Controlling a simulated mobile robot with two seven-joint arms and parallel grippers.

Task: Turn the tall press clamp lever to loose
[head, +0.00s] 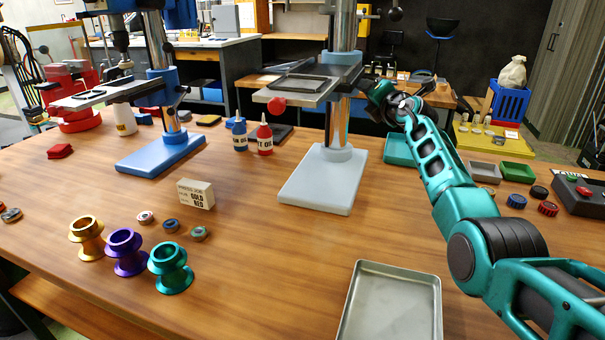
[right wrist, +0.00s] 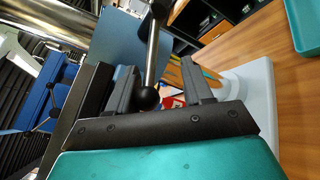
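The tall press stands mid-table in the head view, with a pale grey base (head: 318,180), a chrome column and a table arm (head: 308,88) ending in a red knob. My right gripper (head: 380,98) is just right of its column. In the right wrist view, the clamp lever (right wrist: 153,55) is a metal rod with a black ball knob (right wrist: 147,97). The knob lies between the two fingers of my right gripper (right wrist: 158,90), which stand apart, with visible space on the right. In the head view the lever is not clearly made out near the gripper. My left gripper is out of view.
A shorter press with a blue base (head: 162,154) stands at left. Bottles (head: 264,138), a small sign (head: 196,194), coloured spools (head: 126,252) and an empty metal tray (head: 392,310) are on the table. A teal tray (head: 400,149) lies behind my right arm.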

